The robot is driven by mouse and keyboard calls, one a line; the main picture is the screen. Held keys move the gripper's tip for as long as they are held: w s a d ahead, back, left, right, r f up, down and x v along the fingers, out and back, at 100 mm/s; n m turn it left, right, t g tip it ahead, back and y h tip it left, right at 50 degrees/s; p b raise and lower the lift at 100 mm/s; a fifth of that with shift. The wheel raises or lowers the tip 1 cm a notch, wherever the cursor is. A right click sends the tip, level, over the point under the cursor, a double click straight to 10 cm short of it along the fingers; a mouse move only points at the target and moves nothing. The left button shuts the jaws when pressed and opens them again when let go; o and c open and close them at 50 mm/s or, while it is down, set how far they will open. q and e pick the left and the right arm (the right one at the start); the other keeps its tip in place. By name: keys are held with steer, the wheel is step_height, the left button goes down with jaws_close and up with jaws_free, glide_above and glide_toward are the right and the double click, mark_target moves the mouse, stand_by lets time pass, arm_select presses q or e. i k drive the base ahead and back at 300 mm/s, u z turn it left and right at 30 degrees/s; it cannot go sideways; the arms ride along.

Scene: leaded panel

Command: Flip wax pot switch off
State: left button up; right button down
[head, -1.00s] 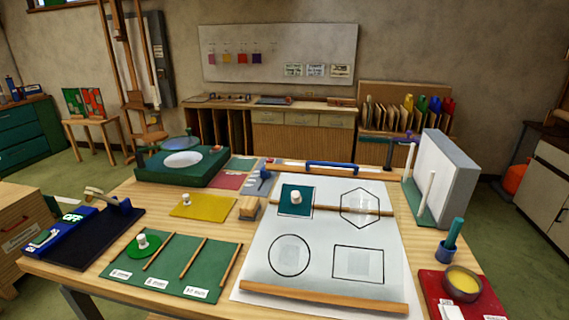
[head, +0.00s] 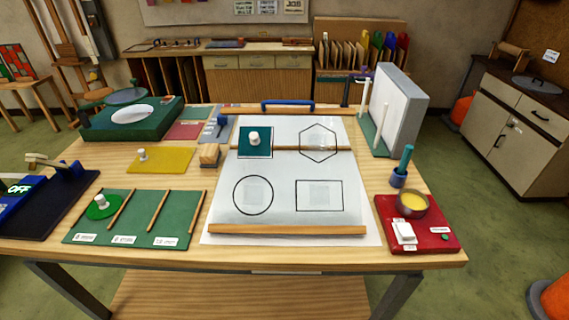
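The wax pot (head: 412,205) is a small round pot of yellow wax on a red base (head: 385,212) at the front right corner of the workbench. A white rocker switch (head: 404,233) sits on the front left of the red base, with small white labels near it. A small green dot (head: 445,236) shows at the base's right. Which way the switch is set is too small to tell. Neither of my grippers shows in the head view.
A blue holder with a teal-handled tool (head: 400,172) stands just behind the wax pot. A white drawing board (head: 275,219) lies to its left. An upright grey-white panel (head: 397,105) stands at the back right. Bare wood (head: 425,262) lies along the front right edge.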

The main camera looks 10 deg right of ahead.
mark_target(404, 230)
steer(key=z, duration=1.3)
steer(key=i, duration=0.1)
steer(key=u, duration=0.1)
